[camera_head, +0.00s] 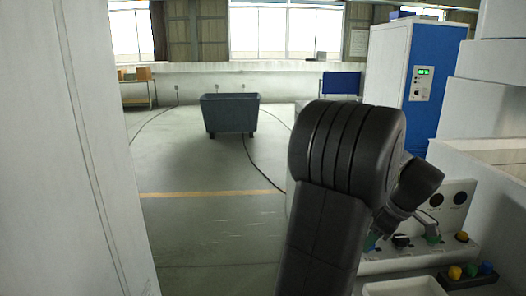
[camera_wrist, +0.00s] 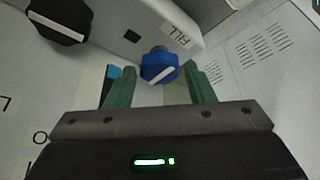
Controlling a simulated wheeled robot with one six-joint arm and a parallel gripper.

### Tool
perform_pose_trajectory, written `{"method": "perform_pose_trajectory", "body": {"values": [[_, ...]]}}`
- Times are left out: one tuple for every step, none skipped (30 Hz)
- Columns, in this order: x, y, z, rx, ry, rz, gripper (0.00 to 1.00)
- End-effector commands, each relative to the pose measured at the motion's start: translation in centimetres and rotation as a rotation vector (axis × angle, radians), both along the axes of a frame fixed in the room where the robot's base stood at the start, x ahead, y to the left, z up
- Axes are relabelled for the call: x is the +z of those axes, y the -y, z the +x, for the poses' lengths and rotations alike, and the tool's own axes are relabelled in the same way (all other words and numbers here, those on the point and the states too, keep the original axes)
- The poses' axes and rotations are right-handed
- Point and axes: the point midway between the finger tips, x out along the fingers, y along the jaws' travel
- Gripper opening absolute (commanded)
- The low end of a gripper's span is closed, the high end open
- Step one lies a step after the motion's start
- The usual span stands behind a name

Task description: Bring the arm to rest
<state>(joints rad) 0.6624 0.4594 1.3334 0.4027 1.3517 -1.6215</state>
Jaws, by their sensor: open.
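My gripper (camera_wrist: 160,90) shows in the wrist view with its two green fingers apart and nothing held between them. A blue knob (camera_wrist: 159,66) with a white pointer mark sits on a pale panel just beyond the fingertips, between them in the picture. I cannot tell whether the fingers touch it. In the head view my dark arm (camera_head: 345,150) rises in front of the machine at the right, bent over towards its control panel (camera_head: 452,225). The gripper end is small and partly hidden there by the arm.
A black knob (camera_wrist: 62,18) is on the panel at upper left in the wrist view. In the head view a blue and white cabinet (camera_head: 424,75) stands behind the arm. A grey bin (camera_head: 230,114) stands on open floor. A pale wall panel (camera_head: 65,150) fills the left.

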Motion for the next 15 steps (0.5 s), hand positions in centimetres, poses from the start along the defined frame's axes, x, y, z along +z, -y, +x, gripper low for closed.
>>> {"method": "perform_pose_trajectory", "body": {"values": [[0.4,0.2,-0.1,0.002,0.002,-0.001,0.49],[0.7,0.3,-0.1,0.006,0.002,-0.001,0.49],[1.1,0.4,-0.2,0.008,0.003,-0.002,0.49],[1.5,0.5,-0.3,0.008,0.003,-0.002,0.49],[1.9,0.7,-0.4,0.008,0.003,-0.002,0.49],[2.6,0.9,-0.6,0.008,0.004,-0.003,0.49],[3.1,1.0,-0.7,0.008,0.003,-0.003,0.49],[3.6,1.2,-0.9,0.007,0.004,-0.003,0.49],[4.4,1.5,-1.1,0.007,0.004,-0.003,0.49],[5.0,1.7,-1.2,0.007,0.004,-0.003,0.49],[5.5,1.8,-1.4,0.008,0.004,-0.003,0.49],[6.3,2.1,-1.6,0.008,0.004,-0.003,0.49],[6.8,2.2,-1.7,0.008,0.004,-0.003,0.49],[7.4,2.5,-1.9,0.007,0.005,-0.004,0.49],[8.1,2.7,-2.1,0.007,0.004,-0.003,0.49]]}}
